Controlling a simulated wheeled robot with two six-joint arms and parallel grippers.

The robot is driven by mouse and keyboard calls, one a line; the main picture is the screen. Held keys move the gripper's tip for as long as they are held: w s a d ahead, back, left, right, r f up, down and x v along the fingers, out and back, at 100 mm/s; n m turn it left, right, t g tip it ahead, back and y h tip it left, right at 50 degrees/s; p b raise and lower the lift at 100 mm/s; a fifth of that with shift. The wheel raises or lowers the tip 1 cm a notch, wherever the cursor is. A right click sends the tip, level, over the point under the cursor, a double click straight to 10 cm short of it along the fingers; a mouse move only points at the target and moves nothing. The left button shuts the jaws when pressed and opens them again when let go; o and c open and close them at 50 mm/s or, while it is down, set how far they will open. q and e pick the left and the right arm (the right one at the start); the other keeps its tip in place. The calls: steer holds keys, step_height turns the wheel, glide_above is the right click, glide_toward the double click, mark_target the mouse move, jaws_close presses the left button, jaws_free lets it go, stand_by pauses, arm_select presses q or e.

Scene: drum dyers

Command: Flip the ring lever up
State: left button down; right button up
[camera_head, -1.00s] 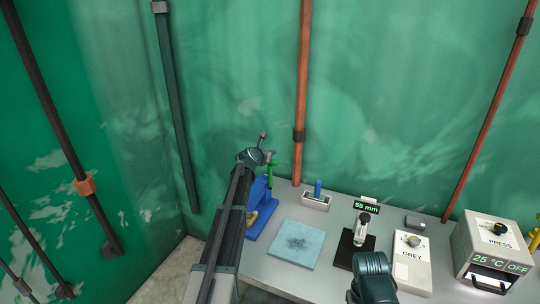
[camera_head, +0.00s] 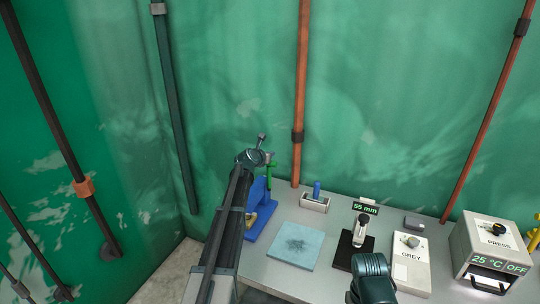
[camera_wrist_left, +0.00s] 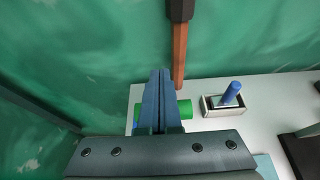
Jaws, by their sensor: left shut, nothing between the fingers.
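A blue bench device (camera_head: 260,212) with an upright green lever (camera_head: 269,177) stands at the table's left end. I cannot make out a ring on it. My left gripper (camera_head: 268,157) is at the top of this green part, its arm hiding part of the device. In the left wrist view the left gripper's fingers (camera_wrist_left: 160,73) are together, with nothing held between them. A green bar (camera_wrist_left: 183,109) shows behind them on both sides; I cannot tell whether they touch it. My right arm shows at the bottom, its gripper out of view.
A small white tray (camera_head: 307,205) with a blue peg (camera_head: 317,190) stands right of the device. A pale blue sheet (camera_head: 293,246) lies in front. Farther right are a 55 mm gauge (camera_head: 359,232), a GREY box (camera_head: 411,268) and a PRESS machine (camera_head: 488,255).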

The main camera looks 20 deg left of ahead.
arm_select(q)
steer(key=shift+s, duration=0.1)
stand_by(0.7)
steer(key=shift+s+a+r, duration=0.1)
steer(key=shift+s+r, duration=0.15)
steer(key=shift+s, duration=0.2)
steer(key=s+r+p, duration=0.6)
steer(key=r+p, duration=0.4)
steer(key=shift+s+p, duration=0.35)
